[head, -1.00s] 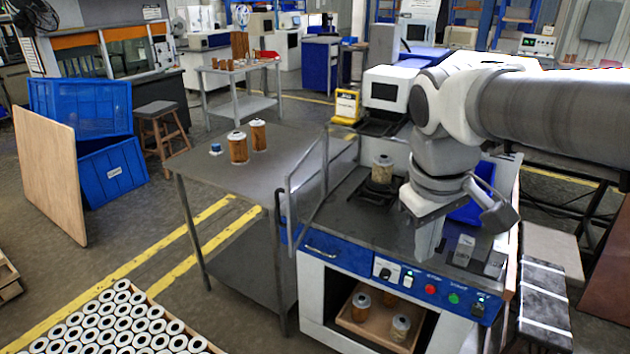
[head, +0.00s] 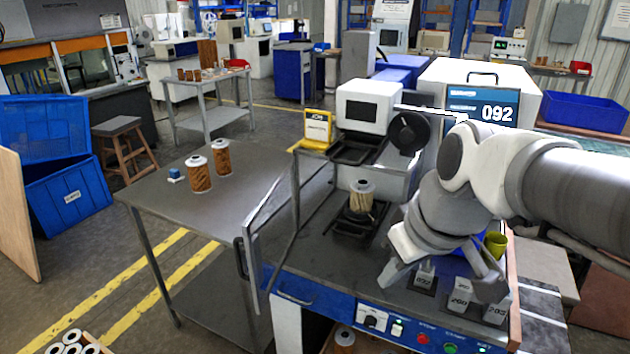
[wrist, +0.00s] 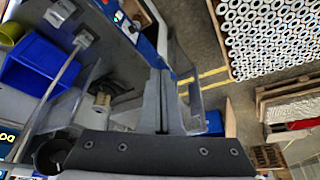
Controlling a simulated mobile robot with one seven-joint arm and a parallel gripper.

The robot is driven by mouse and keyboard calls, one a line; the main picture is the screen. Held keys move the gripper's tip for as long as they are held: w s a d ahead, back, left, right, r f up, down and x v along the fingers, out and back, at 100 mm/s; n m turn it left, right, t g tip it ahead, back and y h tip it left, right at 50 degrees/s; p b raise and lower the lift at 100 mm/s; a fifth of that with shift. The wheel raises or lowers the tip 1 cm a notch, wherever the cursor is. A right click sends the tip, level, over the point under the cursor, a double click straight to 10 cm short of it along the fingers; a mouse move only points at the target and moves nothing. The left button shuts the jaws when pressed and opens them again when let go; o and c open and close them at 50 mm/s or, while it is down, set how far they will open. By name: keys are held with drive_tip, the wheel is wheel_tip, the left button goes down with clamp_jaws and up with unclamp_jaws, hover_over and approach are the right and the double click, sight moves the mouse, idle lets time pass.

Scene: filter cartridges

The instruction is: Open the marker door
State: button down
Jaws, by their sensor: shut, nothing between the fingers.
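The marker is the bench machine with a blue front panel (head: 378,322). Its clear, grey-framed door (head: 268,225) stands at the machine's left side, angled outward over the side table, with a dark handle (head: 241,258).
Numbered grey blocks (head: 460,301) stand on the deck beside my gripper, with a yellow cup (head: 496,244) behind. A side table (head: 172,205) holds two orange cartridges (head: 199,174) and a small blue item. Blue crates (head: 68,192) stand left. The floor between is clear.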

drive_tip(key=w+a+f+n+g+y, duration=0.1)
drive_tip(key=w+a+f+n+g, duration=0.15)
drive_tip(key=w+a+n, duration=0.35)
drive_tip(key=w+a+f+n+g+y, duration=0.1)
drive_tip(key=w+a+f+n, duration=0.35)
drive_tip(key=a, duration=0.35)
drive_tip(key=w+a+f+b, duration=0.1)
drive_tip(key=a+f, duration=0.6)
drive_tip(key=f, duration=0.2)
drive_tip(key=shift+w+a, duration=0.2)
drive_tip(key=shift+w, duration=0.05)
drive_tip(key=shift+m+t, duration=0.25)
drive_tip(key=w+a+m, duration=0.1)
drive_tip(key=w+a, duration=0.1)
drive_tip(key=a, duration=0.7)
drive_tip(key=shift+p, duration=0.4)
drive_tip(key=shift+d, duration=0.1)
